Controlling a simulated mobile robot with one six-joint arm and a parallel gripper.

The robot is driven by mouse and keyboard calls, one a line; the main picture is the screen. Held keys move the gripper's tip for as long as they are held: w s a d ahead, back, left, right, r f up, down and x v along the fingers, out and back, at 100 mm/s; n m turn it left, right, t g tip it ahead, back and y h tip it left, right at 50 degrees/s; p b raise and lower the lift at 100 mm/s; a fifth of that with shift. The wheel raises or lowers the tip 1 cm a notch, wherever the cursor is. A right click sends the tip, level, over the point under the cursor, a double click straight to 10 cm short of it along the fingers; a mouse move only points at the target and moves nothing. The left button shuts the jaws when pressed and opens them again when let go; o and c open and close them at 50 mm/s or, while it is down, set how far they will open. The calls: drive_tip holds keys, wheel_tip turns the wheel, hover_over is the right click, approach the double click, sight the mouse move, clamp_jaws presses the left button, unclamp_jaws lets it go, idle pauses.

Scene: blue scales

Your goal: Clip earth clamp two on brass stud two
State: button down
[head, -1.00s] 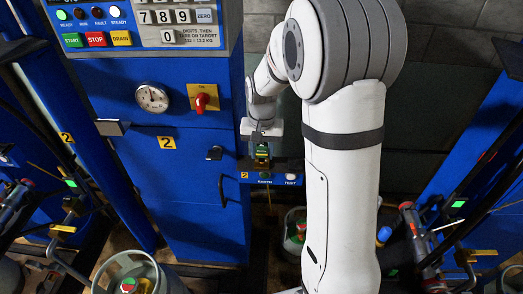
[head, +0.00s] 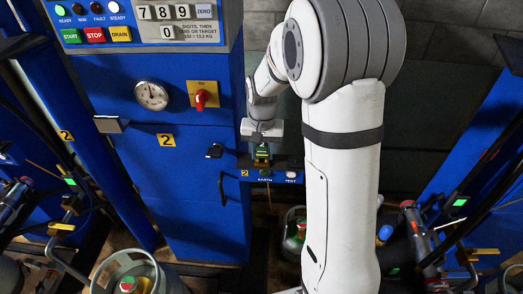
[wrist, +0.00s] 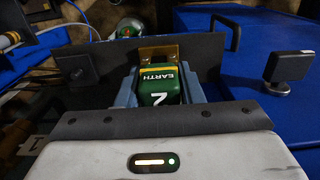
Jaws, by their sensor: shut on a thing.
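My gripper (head: 262,148) is over the blue earth panel (head: 275,178) marked 2, EARTH and TEST, at the right side of the blue cabinet. It is shut on earth clamp two, a green clamp (wrist: 158,86) with a yellow band, lettered EARTH and 2 in the wrist view. The clamp also shows small and dark green in the head view (head: 262,160). A brass-coloured piece (wrist: 158,50) shows just beyond the clamp; I cannot tell whether it is the clamp's jaw or brass stud two. Whether the clamp touches the stud is hidden.
The blue cabinet (head: 200,215) has a gauge (head: 151,96), a red rotary knob (head: 200,99) and a keypad panel. A black handle (head: 222,189) juts from it. Gas cylinders (head: 135,275) stand on the floor. My white arm covers the right middle.

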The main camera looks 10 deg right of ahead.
drive_tip(key=c, duration=0.9)
unclamp_jaws()
wheel_tip(320, 180, up, 8)
drive_tip(key=shift+f, duration=0.2)
drive_tip(key=shift+r, duration=0.1)
drive_tip(key=shift+s, duration=0.1)
